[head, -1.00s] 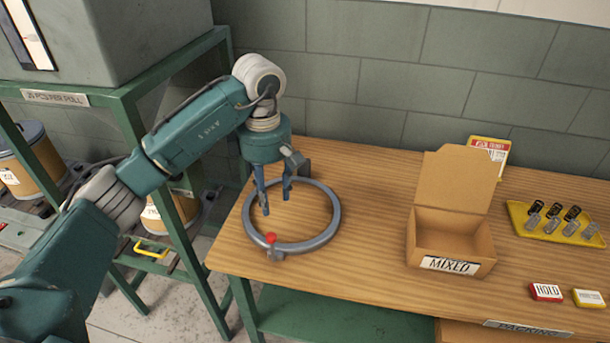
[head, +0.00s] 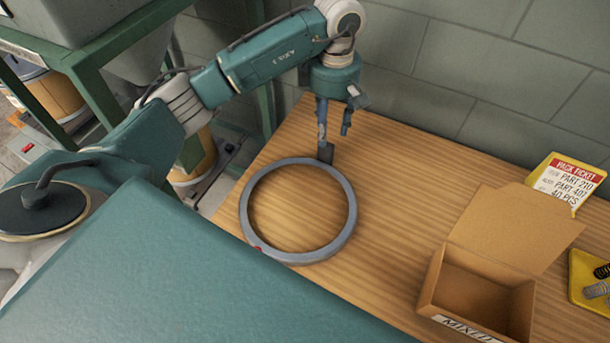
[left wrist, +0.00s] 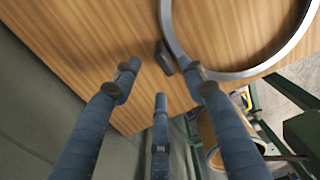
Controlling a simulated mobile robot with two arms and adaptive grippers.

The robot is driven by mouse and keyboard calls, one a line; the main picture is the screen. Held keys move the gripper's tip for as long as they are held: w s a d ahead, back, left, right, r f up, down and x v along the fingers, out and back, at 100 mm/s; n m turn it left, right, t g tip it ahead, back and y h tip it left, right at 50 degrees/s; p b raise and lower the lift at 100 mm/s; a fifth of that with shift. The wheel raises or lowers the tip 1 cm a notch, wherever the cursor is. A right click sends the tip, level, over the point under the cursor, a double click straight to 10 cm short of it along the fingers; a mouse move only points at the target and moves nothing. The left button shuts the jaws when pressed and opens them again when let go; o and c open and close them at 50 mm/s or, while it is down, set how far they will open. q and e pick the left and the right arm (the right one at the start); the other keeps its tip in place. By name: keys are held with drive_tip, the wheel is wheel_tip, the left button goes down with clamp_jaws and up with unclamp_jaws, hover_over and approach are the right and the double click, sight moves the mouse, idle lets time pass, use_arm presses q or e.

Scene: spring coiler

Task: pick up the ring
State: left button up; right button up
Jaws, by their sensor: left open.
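The grey ring (head: 300,258) lies flat on the wooden table, with a small red part (head: 257,249) at its near edge, partly hidden by a teal surface. A dark block (head: 325,152) stands at the ring's far edge; I cannot tell whether they are joined. My left gripper (head: 334,138) is open and empty, pointing down at the ring's far side, close to the block. In the left wrist view the open fingers (left wrist: 162,78) spread around the block (left wrist: 164,58), and one fingertip overlaps the ring's edge (left wrist: 235,74). Contact cannot be told. My right gripper is out of view.
An open cardboard box (head: 455,322) marked MIXED stands at the right. A block wall (head: 450,80) rises behind the table. Bare tabletop (head: 395,215) lies between ring and box.

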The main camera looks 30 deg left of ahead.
sight(327, 145)
use_arm(q)
drive_tip(key=shift+f, duration=0.7)
drive_tip(key=f+p, duration=0.3)
drive_tip(key=f, duration=0.1)
drive_tip(key=shift+s+f, duration=0.2)
drive_tip(key=shift+w+f, duration=0.1)
drive_tip(key=shift+f, duration=0.25)
drive_tip(key=shift+c, duration=0.5)
clamp_jaws()
